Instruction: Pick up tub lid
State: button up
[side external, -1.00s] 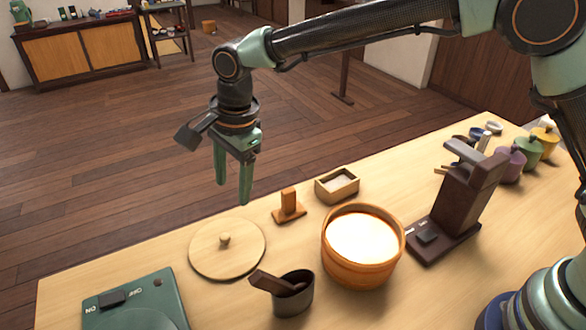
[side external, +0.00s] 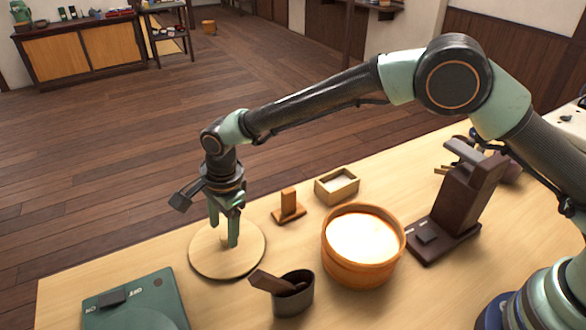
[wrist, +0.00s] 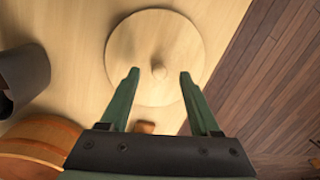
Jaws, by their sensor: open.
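The tub lid (side external: 250,260) is a round, pale wooden disc lying flat on the table. Its small knob (wrist: 159,72) shows in the wrist view, roughly between the fingertips and a little beyond them. My gripper (side external: 224,233) is open and empty over the lid, with its green fingers pointing down. In the side view the fingers hide the knob. The wrist view also shows the open gripper (wrist: 158,74) with one finger on each side of the knob. I cannot tell how far the fingertips are above the lid.
An orange wooden tub (side external: 360,275) with white contents stands right of the lid. A dark cup (side external: 293,298), a small wooden stand (side external: 289,212), a wooden box (side external: 337,197) and a green device (side external: 150,300) are nearby. A dark brown machine (side external: 465,200) stands further right.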

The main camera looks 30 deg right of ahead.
notch_tip(320, 180, down, 2)
jog(key=shift+w, duration=0.1)
grip_shut()
jog(key=shift+r, duration=0.2)
